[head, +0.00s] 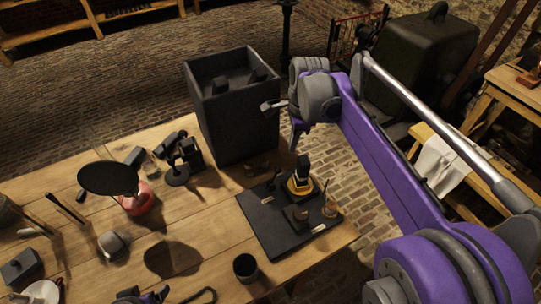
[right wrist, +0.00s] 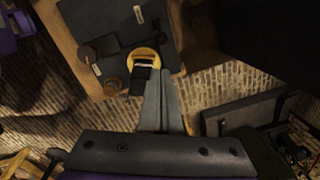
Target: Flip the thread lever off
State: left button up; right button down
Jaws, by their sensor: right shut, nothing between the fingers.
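A dark board (head: 262,222) with small pale labels lies at the table's right end and also shows in the right wrist view (right wrist: 110,20). On it stand a black block with a pale top on a yellow ring (head: 299,182), a squat dark piece (head: 296,216), a small brass piece (head: 330,209) and thin upright sticks. I cannot tell which is the thread lever; the labels are unreadable. My right gripper (head: 270,105) is shut and empty, above and behind the board, near the dark bin. In the right wrist view its fingers overlap the yellow-ringed block (right wrist: 143,76); contact is unclear. My left gripper (head: 143,297) shows partly at the bottom edge.
A tall dark open bin (head: 238,125) stands behind the board. A black cup (head: 245,267) stands near the table's front edge. A black disc (head: 108,178) on a red base and several small tools crowd the left. Bare wood lies left of the board.

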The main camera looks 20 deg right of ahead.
jog(key=shift+r, duration=0.1)
dwell(0.3)
send_over(275, 176)
jog(key=d, duration=0.4)
jog(key=f, duration=1)
jog(key=shift+s+a+b, duration=0.15)
jog(key=shift+s+b, duration=0.2)
jog(key=shift+s, duration=0.05)
jog(key=shift+a, duration=0.1)
jog(key=shift+a+r+h, duration=0.15)
jog(key=shift+a+h, duration=0.1)
jog(key=shift+h, duration=0.15)
